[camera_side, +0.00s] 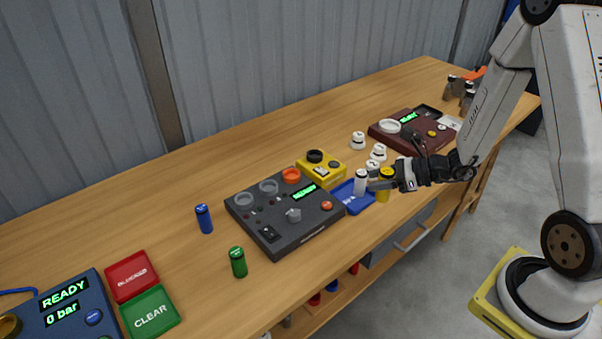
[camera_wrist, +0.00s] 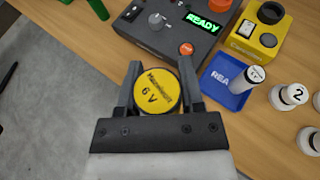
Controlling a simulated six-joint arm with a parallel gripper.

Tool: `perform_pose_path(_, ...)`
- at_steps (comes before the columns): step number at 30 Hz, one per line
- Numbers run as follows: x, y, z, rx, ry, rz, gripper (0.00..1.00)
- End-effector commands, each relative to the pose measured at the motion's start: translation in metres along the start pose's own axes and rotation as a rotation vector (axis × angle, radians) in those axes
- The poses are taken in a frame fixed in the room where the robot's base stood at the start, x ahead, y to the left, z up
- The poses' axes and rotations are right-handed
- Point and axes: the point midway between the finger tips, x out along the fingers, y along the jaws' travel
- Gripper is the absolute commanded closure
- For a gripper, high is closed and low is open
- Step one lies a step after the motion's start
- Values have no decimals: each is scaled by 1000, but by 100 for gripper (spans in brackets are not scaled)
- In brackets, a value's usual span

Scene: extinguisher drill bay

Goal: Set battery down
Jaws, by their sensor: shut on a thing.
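My gripper (camera_side: 378,184) is shut on a yellow battery (camera_side: 384,196), an upright cylinder near the table's front edge. In the wrist view my gripper (camera_wrist: 160,78) has one finger on each side of the battery's round yellow top (camera_wrist: 158,92), marked "6 V". I cannot tell whether its base touches the table. A small blue tray (camera_side: 348,203) lies just left of the battery.
A dark console (camera_side: 270,232) with sockets and a knob is left of the tray. A yellow device (camera_side: 321,169) is behind it. White knobs (camera_side: 379,152) stand behind my gripper. Blue (camera_side: 204,219) and green (camera_side: 238,262) cylinders stand at left. Bare wood lies along the back.

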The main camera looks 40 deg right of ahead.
Motion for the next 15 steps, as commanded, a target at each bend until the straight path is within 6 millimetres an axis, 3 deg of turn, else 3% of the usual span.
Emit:
perform_pose_path(6, -29, 6, -12, 25, -9, -56, 100)
perform_pose_path(15, -38, 9, -15, 31, -14, -73, 100)
